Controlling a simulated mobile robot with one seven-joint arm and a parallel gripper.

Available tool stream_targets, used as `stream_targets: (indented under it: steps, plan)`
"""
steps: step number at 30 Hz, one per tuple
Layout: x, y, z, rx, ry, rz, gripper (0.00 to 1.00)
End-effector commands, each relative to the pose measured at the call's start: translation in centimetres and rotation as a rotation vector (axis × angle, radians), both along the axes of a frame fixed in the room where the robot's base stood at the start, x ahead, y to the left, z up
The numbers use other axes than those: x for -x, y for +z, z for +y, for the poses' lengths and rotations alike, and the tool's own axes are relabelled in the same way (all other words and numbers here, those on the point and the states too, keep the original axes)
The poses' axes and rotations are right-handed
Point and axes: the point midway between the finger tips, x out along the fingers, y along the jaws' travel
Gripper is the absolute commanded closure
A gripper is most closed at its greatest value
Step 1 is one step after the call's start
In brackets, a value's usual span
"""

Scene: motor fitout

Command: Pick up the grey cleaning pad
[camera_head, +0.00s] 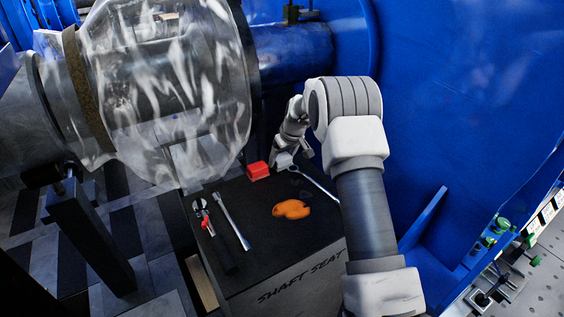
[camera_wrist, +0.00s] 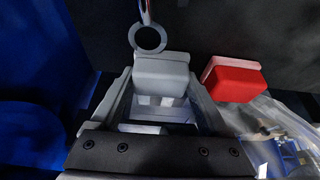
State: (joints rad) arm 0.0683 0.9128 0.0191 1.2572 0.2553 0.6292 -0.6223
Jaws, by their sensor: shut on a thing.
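The grey cleaning pad (camera_wrist: 162,73) is a small block with a paler top edge, seen between the fingertips in the wrist view. In the head view the pad (camera_head: 284,160) is a small pale patch at the back of the black work surface. My gripper (camera_wrist: 160,88) is shut on the pad, with a finger at each side of it. In the head view my gripper (camera_head: 290,157) is small and partly hidden by my own arm. I cannot tell whether the pad is clear of the surface.
A red pad (camera_wrist: 233,79) lies close beside the grey one. A ring-ended wrench (camera_wrist: 150,38) lies just beyond. Blue housing and a clear cover stand close around.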

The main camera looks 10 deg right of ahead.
Motion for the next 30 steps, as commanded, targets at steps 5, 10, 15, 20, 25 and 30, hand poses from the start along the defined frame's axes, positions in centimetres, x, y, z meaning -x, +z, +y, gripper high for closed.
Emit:
stream_targets:
  steps: [5,10,15,20,25,30]
  plan:
    - [0.0,0.0,0.0,0.0,0.0,0.0,0.76]
    - [0.0,0.6,0.0,0.0,0.0,-0.001,0.76]
    - [-0.1,2.6,0.0,0.0,0.001,-0.003,0.76]
    - [0.5,5.1,-1.1,0.0,-0.004,-0.001,0.76]
    - [2.4,7.2,-4.1,0.0,-0.005,-0.001,0.76]
    - [4.0,9.0,-6.8,0.0,-0.004,-0.001,0.76]
